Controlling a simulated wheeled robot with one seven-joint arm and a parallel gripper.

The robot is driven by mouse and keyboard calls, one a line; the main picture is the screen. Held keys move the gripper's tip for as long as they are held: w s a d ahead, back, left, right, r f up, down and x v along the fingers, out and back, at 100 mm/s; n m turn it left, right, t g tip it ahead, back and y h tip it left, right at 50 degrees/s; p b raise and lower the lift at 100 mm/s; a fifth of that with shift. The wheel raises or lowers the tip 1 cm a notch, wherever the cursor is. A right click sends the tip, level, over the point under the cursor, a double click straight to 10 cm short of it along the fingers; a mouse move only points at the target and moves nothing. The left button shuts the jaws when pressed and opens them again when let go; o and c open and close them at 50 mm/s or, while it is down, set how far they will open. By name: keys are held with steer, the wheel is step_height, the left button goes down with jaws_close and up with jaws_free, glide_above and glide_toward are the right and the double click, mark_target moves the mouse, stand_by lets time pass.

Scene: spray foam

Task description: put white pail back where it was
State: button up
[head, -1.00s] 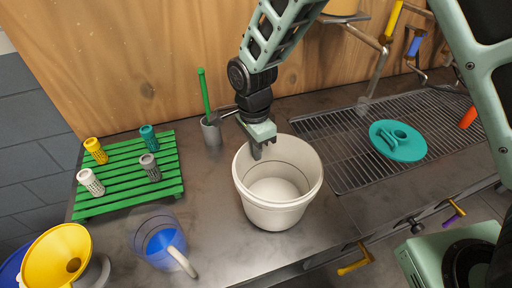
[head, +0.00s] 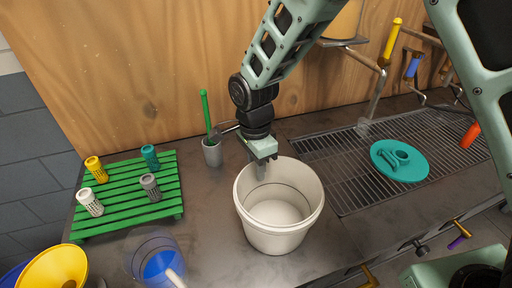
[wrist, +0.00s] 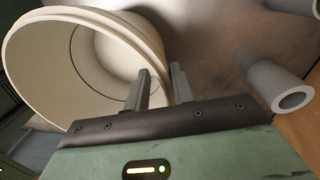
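The white pail (head: 280,232) stands upright and empty on the dark counter in the head view. It also fills the upper left of the wrist view (wrist: 30,65), its mouth toward the camera. My gripper (head: 261,170) is at the pail's back-left rim. In the wrist view my gripper (wrist: 160,80) has one finger inside the pail and one outside. The fingers are close together with the pail's wall between them, and they look shut on it. The pail's underside is hidden, so I cannot tell whether it rests fully on the counter.
A grey cup (head: 212,153) with a green-handled tool stands left of my gripper. A green slatted rack (head: 125,195) holds several cartridges. A blue-and-clear jug (head: 157,262) and yellow funnel (head: 50,272) are front left. A teal lid (head: 400,165) lies on the metal grate (head: 345,180) at right.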

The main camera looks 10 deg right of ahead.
step_height(320, 180, up, 10)
steer(key=b, duration=0.2)
steer(key=s+d+n, duration=0.4)
steer(key=s+n, duration=0.6)
steer(key=s, duration=0.1)
steer(key=s+d+n, duration=0.4)
steer(key=s+n, duration=0.7)
steer(key=shift+r+n+t+y, duration=0.3)
steer(key=shift+r+t+y, duration=0.1)
steer(key=shift+r, duration=0.05)
steer(key=shift+w, duration=0.1)
